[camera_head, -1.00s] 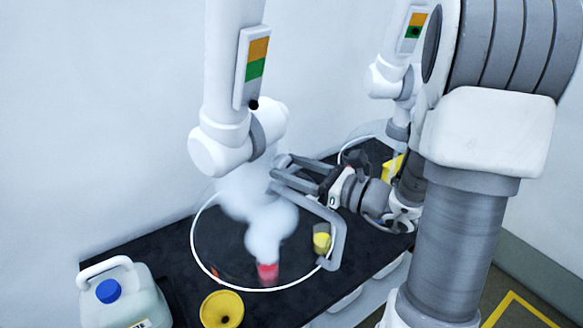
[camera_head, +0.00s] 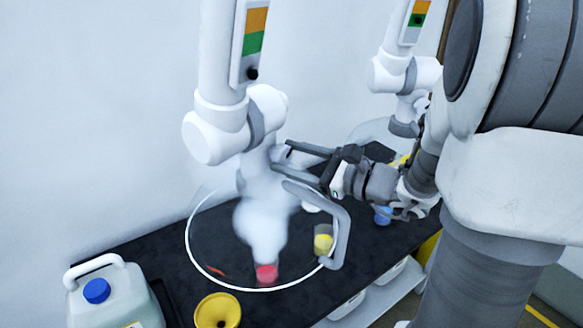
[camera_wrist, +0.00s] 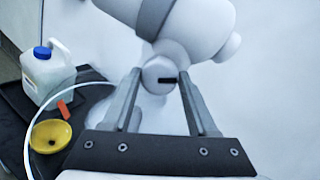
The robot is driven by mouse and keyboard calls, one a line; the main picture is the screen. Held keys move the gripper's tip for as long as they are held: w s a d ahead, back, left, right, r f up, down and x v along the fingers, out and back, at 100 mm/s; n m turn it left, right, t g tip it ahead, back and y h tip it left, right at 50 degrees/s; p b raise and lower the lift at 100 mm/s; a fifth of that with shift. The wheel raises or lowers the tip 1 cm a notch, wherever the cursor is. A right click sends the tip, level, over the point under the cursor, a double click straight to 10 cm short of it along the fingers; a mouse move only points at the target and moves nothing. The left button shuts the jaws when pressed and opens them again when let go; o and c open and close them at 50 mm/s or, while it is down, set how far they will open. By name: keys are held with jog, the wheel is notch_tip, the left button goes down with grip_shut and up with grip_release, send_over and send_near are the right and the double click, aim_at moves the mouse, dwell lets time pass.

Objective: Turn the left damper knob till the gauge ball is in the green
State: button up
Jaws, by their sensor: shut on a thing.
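The left duct arm (camera_head: 222,50) is white and carries a gauge strip (camera_head: 254,40), orange over green. The black gauge ball (camera_head: 252,73) sits below the green, at the strip's bottom end. My gripper (camera_head: 283,157) reaches in from the right to the duct just below its white joint. In the wrist view, a round white knob (camera_wrist: 158,72) with a black mark lies between the two fingertips of my gripper (camera_wrist: 160,76). The fingers are shut on it.
A clear hood with a white rim (camera_head: 188,245) and grey handle (camera_head: 343,225) hangs below, over white vapour and a red-based vessel (camera_head: 266,273). A white jug (camera_head: 125,300) and yellow funnel (camera_head: 218,311) stand at left. A second duct arm (camera_head: 388,75) stands at right.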

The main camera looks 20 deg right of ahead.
dwell(0.3)
jog(key=o, duration=1.4)
jog(key=b+v, duration=0.2)
jog(key=v, duration=1.5)
jog(key=shift+s+d, duration=0.15)
jog(key=shift+s, duration=0.05)
